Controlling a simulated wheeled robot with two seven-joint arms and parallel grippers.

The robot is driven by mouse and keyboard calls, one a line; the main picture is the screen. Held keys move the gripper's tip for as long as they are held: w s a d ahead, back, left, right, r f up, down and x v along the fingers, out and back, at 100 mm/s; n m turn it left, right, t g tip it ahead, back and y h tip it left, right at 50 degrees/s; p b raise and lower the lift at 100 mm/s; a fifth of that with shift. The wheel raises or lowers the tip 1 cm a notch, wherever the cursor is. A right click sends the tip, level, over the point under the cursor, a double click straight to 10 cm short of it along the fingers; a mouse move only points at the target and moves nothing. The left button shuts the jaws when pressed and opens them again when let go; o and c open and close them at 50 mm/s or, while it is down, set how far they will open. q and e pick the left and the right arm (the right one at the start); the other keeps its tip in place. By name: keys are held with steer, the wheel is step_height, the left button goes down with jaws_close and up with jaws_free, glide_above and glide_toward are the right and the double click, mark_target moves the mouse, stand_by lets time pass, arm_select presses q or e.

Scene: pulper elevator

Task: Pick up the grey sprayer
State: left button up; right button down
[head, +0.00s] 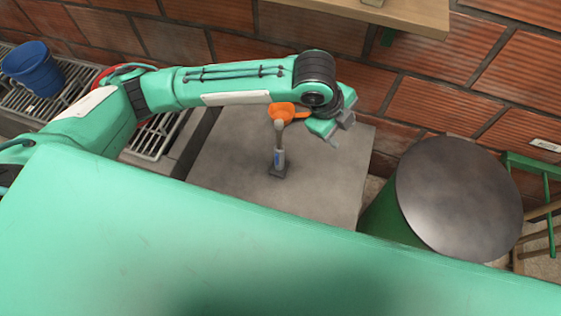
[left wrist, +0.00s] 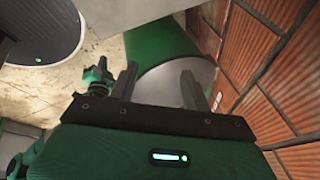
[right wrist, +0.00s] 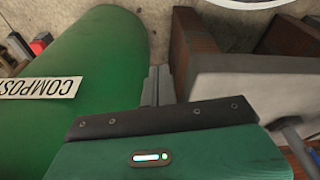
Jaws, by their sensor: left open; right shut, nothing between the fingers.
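My left gripper (head: 342,132) is open and empty, to the right of the sprayer and above the slab's back right part. In the left wrist view my left gripper (left wrist: 157,78) has its fingers apart, and I make out no sprayer there. My right gripper (right wrist: 157,85) is shut and empty in the right wrist view, between a green barrel and a grey slab on brick. It does not show in the head view.
A green drum with a grey lid (head: 460,195) stands right of the slab. A blue bucket (head: 33,68) is at the far left. A wooden shelf (head: 400,12) juts from the brick wall.

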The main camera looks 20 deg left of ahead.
mark_target(280, 123)
arm_select(q)
steer(key=w+a+r+m+g+y+b, duration=0.1)
steer(key=a+r+m+y, duration=0.15)
steer(key=a, duration=0.45)
steer(key=a+r+m+y, duration=0.2)
steer(key=a+y, duration=0.1)
steer(key=a, duration=0.4)
steer(key=shift+n, duration=0.25)
steer(key=f, duration=0.3)
steer(key=f+b, duration=0.1)
steer(key=f, duration=0.2)
steer(key=w+a+f, duration=0.1)
steer(key=f, duration=0.2)
steer(key=shift+w, duration=0.1)
steer(key=f, duration=0.2)
steer(key=f+b, duration=0.1)
steer(key=shift+w+a+f, duration=0.15)
steer(key=shift+w+f, duration=0.2)
steer(key=shift+f, duration=0.4)
arm_select(e)
steer(key=r, duration=0.2)
steer(key=shift+w+r, duration=0.35)
steer(key=shift+s, duration=0.1)
arm_select(q)
steer(key=shift+r, duration=0.1)
jaws_close()
arm_select(e)
steer(key=shift+s+f, duration=0.15)
steer(key=shift+f, duration=0.1)
